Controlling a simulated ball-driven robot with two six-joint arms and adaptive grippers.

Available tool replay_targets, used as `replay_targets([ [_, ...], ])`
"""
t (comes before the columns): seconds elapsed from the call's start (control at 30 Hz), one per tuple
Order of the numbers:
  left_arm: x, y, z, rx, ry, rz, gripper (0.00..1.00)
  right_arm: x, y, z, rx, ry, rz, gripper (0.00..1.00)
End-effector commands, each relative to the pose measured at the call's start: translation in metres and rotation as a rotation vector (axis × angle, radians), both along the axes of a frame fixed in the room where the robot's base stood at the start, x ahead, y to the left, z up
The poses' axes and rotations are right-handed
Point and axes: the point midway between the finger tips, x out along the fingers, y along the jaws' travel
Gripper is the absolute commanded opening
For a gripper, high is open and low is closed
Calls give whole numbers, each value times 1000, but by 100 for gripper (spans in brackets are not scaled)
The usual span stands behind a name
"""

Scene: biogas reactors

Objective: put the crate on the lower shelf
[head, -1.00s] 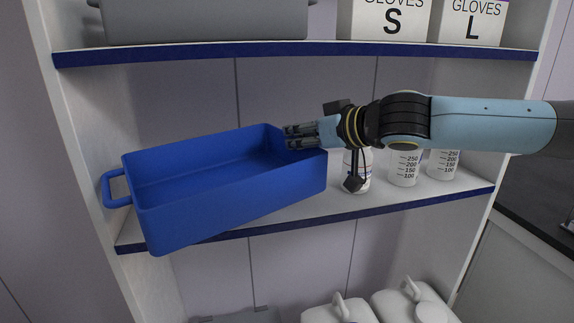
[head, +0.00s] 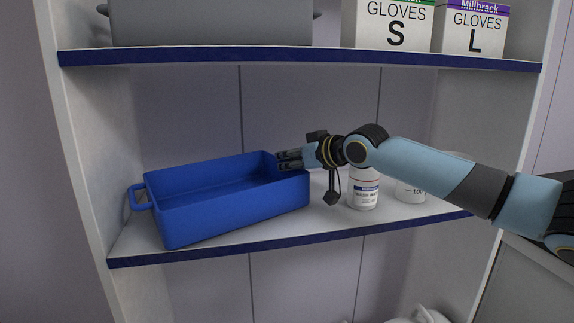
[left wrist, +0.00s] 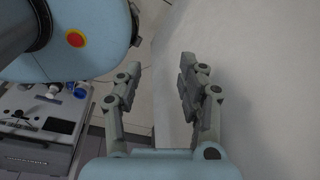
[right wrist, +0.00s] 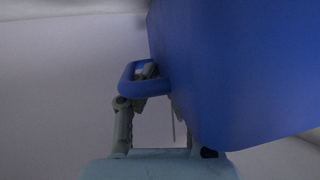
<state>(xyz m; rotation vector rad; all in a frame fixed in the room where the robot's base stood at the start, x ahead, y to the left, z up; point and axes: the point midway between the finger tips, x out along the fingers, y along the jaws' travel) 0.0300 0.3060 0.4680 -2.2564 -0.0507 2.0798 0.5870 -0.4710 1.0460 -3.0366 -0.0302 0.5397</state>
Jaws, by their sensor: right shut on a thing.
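The blue crate (head: 230,210) is inside the shelf unit, over the left part of the lower shelf (head: 330,220). Its near bottom corner is close to the shelf's blue front edge; I cannot tell whether its whole base touches the board. My right gripper (head: 289,160) is shut on the handle at the crate's right end. The right wrist view shows the fingers at the blue handle (right wrist: 145,86) beside the crate wall (right wrist: 235,75). My left gripper (left wrist: 160,72) is open and empty in the left wrist view, beside a pale surface, and out of the head view.
A white labelled bottle (head: 364,188) and a beaker (head: 410,192) stand right of the crate, close to my right arm. The upper shelf (head: 300,58) holds a grey bin (head: 210,22) and glove boxes (head: 393,25). The unit's left side panel (head: 85,150) is near the crate's left handle.

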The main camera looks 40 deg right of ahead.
Motion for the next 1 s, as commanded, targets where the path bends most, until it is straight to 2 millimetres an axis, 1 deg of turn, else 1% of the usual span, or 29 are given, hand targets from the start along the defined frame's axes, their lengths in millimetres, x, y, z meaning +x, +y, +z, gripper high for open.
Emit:
replay_targets([
  [0.03,0,0,-1,0,0,0,40,2,0,-5,5,-3,-1,0],
  [0.1,0,0,-1,0,1,0,40,4,-1,-7,2,-4,-1,0],
  [0.27,0,0,0,0,0,0,40,4,-2,-8,0,-3,1,0],
  [0.3,0,0,0,0,0,0,40,4,-2,-9,-1,0,-1,6],
  [0.4,0,0,0,0,0,0,40,3,-2,-9,-1,0,-1,20],
  [0.47,0,0,0,0,0,0,40,3,-2,-9,-1,0,-1,27],
  [0.5,0,0,0,0,0,0,40,3,-2,-9,-1,0,-1,29],
  [0.7,0,0,0,0,-1,0,40,3,-2,-9,-1,0,-1,29],
  [0.8,1,0,1,0,-1,0,40,0,-3,-8,-4,1,-1,29],
  [0.87,1,0,3,0,-2,0,40,-5,-4,-6,-4,2,-3,29],
  [1.0,3,0,12,0,-4,0,40,-26,-3,3,-10,4,3,29],
])
